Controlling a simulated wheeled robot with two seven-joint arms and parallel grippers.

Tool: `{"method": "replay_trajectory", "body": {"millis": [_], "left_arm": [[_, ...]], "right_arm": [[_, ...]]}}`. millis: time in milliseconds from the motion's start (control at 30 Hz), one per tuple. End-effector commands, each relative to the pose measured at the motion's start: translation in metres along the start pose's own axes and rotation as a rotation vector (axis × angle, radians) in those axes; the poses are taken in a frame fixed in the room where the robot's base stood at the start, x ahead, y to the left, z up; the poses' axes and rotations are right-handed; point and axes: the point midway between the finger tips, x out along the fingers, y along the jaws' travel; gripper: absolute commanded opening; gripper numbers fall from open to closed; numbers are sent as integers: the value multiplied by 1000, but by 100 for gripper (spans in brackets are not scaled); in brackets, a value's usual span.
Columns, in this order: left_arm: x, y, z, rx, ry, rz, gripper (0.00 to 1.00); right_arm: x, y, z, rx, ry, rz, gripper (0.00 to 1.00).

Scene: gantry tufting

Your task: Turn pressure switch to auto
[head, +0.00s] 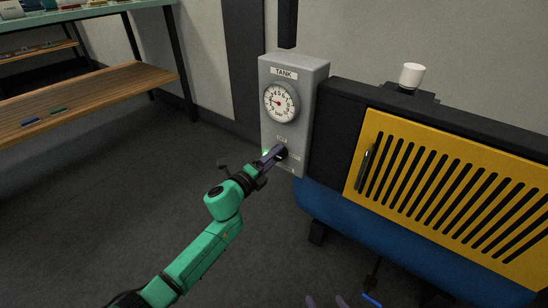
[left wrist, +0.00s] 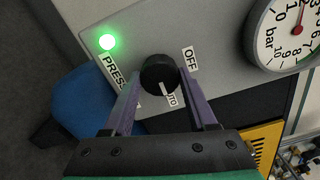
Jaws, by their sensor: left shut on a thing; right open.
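The pressure switch is a round black knob (left wrist: 158,72) on the grey TANK box (head: 269,130). In the left wrist view a white mark on the knob points to the partly covered AUTO label (left wrist: 171,100). The OFF label (left wrist: 190,59) is beside the knob, at the upper right. My left gripper (head: 275,154) has its two purple fingers on either side of the knob and is shut on it. In the head view the gripper hides most of the knob. My right gripper (head: 326,301) shows only its purple fingertips at the bottom edge, apart and empty.
A green lamp (left wrist: 107,41) is lit beside the switch. A pressure gauge (head: 280,102) is above it on the box. A yellow slatted panel (head: 440,195) and blue tank (head: 340,213) stand to the right. A wooden shelf (head: 90,95) is at left; the floor between is clear.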

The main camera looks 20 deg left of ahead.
Motion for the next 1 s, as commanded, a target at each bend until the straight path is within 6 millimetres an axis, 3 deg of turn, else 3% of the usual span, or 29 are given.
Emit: {"method": "replay_trajectory", "body": {"millis": [33, 67, 133, 567, 667, 1000], "left_arm": [[0, 3, -1, 4, 2, 5, 2], [0, 3, -1, 4, 2, 5, 62], [0, 2, -1, 3, 2, 4, 88], [-9, 1, 0, -1, 1, 3, 88], [-26, 0, 0, -1, 1, 5, 88], [-120, 0, 0, 0, 0, 7, 88]], "right_arm": [[0, 0, 0, 0, 0, 0, 97], [0, 0, 0, 0, 0, 0, 97], [0, 0, 0, 0, -1, 0, 97], [-1, -1, -2, -1, -5, 0, 97], [-3, -2, -5, -4, -15, 1, 97], [-12, -7, -24, -19, -36, 2, 97]]}}
